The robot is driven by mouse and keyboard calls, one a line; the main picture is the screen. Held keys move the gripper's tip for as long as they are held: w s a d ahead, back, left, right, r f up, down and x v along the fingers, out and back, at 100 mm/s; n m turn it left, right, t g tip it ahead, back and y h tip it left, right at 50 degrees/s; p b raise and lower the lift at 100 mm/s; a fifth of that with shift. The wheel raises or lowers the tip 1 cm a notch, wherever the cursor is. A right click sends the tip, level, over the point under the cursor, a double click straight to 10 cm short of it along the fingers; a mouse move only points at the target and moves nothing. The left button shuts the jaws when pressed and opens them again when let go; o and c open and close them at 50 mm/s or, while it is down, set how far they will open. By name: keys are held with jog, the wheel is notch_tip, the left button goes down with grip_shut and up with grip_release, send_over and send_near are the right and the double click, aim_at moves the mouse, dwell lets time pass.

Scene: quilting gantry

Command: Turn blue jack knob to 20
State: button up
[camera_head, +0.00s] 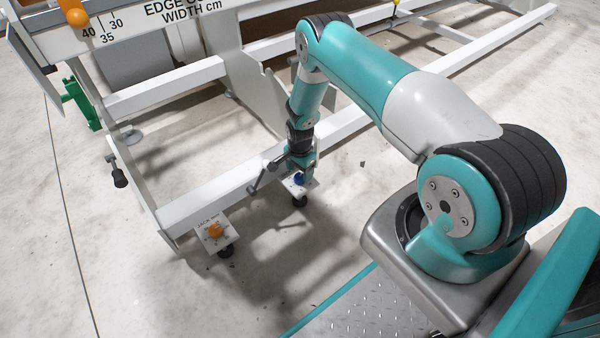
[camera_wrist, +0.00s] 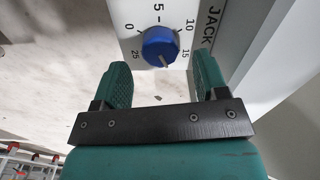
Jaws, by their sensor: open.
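The blue jack knob (camera_wrist: 160,45) sits on a white dial plate (camera_wrist: 133,12) in the wrist view. The plate reads 0, 5, 10, 15 and 25 around the knob; a 20 is not legible. A small pale mark shows near the knob's lower edge, but its exact reading is unclear. My gripper (camera_wrist: 160,66) is open, its green fingers apart on either side of the knob's lower end, with no contact visible. In the head view, my gripper (camera_head: 301,166) is just above the blue knob (camera_head: 299,179), partly covering it.
An orange knob (camera_head: 215,230) stands on a similar jack plate to the left. A white frame rail (camera_head: 215,199) runs beside both jacks. The floor in front of the jacks is clear.

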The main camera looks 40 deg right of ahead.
notch_tip(320, 180, up, 14)
jog(key=p, duration=0.5)
jog(key=shift+r, duration=0.1)
jog(key=n+b, duration=1.8)
send_near(300, 176)
notch_tip(300, 176, down, 9)
jog(key=shift+f, duration=0.2)
